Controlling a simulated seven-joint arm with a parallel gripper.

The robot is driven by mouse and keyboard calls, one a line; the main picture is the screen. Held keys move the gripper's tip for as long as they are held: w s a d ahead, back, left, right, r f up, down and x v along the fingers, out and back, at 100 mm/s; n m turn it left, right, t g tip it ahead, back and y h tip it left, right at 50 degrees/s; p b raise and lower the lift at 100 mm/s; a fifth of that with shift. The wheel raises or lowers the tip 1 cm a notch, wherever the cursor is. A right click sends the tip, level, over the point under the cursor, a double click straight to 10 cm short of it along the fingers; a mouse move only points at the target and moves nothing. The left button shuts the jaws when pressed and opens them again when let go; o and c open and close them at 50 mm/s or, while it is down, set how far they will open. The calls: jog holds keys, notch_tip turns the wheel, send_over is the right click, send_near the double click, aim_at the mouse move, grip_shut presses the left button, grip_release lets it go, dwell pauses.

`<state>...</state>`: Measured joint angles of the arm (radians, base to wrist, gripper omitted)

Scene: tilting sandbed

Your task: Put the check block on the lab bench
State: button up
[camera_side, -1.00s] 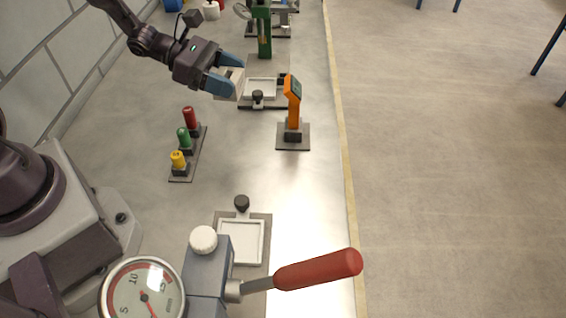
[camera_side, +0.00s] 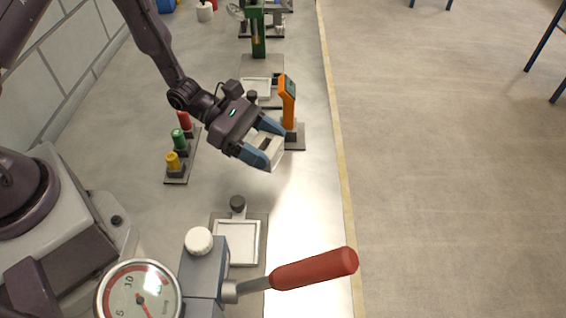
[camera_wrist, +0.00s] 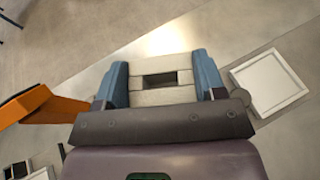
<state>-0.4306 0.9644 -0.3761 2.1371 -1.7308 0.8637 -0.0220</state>
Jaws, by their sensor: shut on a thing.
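The check block (camera_side: 265,150) is a pale beige block held between the blue fingers of my gripper (camera_side: 266,152). In the wrist view the check block (camera_wrist: 160,82) spans the gap between the two fingers (camera_wrist: 161,85) and shows a dark rectangular opening in its middle. My gripper is shut on it and holds it above the lab bench (camera_side: 300,190), in front of the orange device. The exact height over the bench is hard to tell. The bench surface below and to the right is bright and bare.
An orange handheld device (camera_side: 288,100) stands on a dark plate just behind my gripper. Red, green and yellow knobs (camera_side: 179,140) stand to the left. A white tray (camera_side: 236,243), a red lever (camera_side: 315,268) and a gauge (camera_side: 139,291) are in front. The bench edge (camera_side: 340,170) runs along the right.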

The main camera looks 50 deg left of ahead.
aim_at(282, 150)
jog(key=w+f, duration=0.1)
jog(key=f, duration=0.1)
jog(key=w+d+f, duration=0.1)
jog(key=w+f, duration=0.1)
jog(key=shift+w+f, duration=0.15)
jog(key=shift+f, duration=0.7)
jog(key=shift+w+f, duration=0.1)
jog(key=shift+f, duration=0.75)
jog(key=shift+f, duration=0.15)
jog(key=o, duration=1.1)
